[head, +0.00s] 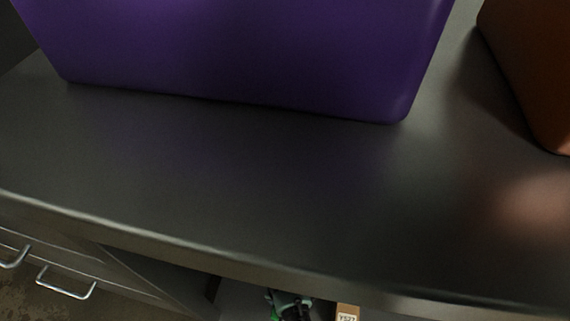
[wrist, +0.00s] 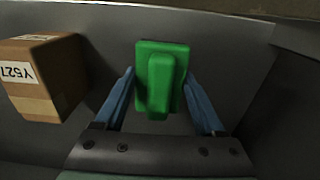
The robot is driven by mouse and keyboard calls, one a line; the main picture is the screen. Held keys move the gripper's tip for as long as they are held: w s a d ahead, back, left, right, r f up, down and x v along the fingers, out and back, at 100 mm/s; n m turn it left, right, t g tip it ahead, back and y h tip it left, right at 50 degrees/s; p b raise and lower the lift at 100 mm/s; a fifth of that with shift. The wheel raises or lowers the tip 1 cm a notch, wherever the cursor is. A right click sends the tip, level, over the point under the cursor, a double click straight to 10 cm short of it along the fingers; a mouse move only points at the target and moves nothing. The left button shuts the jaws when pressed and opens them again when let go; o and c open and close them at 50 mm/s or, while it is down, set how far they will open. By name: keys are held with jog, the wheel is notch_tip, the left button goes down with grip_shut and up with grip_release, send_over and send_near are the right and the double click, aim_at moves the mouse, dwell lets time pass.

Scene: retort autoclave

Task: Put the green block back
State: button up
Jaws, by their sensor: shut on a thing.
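The green block (wrist: 160,78) sits between the two blue fingers of my gripper (wrist: 158,92) in the wrist view. It has a wide green base plate and a narrower raised part facing the camera. My gripper is shut on it. Whether the block touches the surface behind it I cannot tell.
A cardboard box (wrist: 42,80) with a Y527 label stands left of my gripper, and its top also shows in the head view (head: 347,312). Grey walls surround this space. A purple bin (head: 240,55) and an orange-brown bin (head: 535,75) stand on the dark bench top (head: 220,170).

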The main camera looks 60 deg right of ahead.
notch_tip(320, 180, down, 3)
jog(key=shift+f+b, duration=0.2)
jog(key=shift+b, duration=0.9)
jog(key=shift+r, duration=0.15)
jog(key=o, duration=1.4)
jog(key=shift+f, duration=0.2)
jog(key=shift+r, duration=0.1)
notch_tip(320, 180, up, 12)
jog(key=p, duration=0.8)
jog(key=shift+w+r, duration=0.1)
